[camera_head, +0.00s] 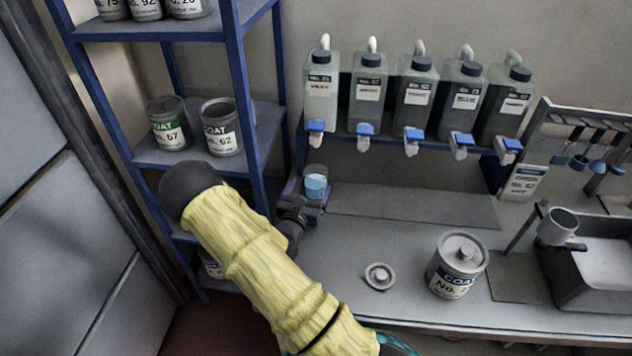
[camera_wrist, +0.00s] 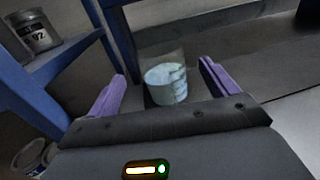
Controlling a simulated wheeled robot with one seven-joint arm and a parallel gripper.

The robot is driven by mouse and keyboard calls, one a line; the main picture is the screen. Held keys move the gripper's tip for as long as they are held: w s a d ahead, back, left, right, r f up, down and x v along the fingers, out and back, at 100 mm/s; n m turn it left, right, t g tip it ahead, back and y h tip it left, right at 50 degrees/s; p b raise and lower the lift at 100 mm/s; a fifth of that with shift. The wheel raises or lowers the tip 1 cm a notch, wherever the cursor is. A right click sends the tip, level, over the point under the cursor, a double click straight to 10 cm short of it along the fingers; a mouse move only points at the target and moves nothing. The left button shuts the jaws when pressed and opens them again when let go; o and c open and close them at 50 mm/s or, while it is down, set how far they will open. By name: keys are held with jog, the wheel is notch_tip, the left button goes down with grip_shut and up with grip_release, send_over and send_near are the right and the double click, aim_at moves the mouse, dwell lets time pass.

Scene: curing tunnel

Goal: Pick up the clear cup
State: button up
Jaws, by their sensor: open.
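The clear cup (camera_head: 316,183) holds pale blue liquid and stands upright at the left end of the counter, beside the blue shelf post. My gripper (camera_head: 303,197) is at the cup, with its purple fingers open. In the wrist view the cup (camera_wrist: 165,80) shows between the two fingers of my gripper (camera_wrist: 160,88), a little beyond the palm.
A blue shelf (camera_head: 262,125) with paint cans stands close on the left. Several dispenser bottles (camera_head: 418,90) with blue taps hang above the counter (camera_head: 400,235). A large lidded can (camera_head: 458,266) and a small round lid (camera_head: 379,276) sit to the right. The counter's middle is clear.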

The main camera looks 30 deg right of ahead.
aim_at(319, 167)
jog(key=shift+w+d, duration=0.5)
jog(key=shift+w, duration=0.05)
jog(key=shift+p+x, duration=0.8)
jog(key=shift+x, duration=1.85)
jog(key=shift+s+r, duration=0.1)
jog(key=c, duration=1.3)
jog(key=shift+o, duration=0.2)
jog(key=shift+r, duration=0.15)
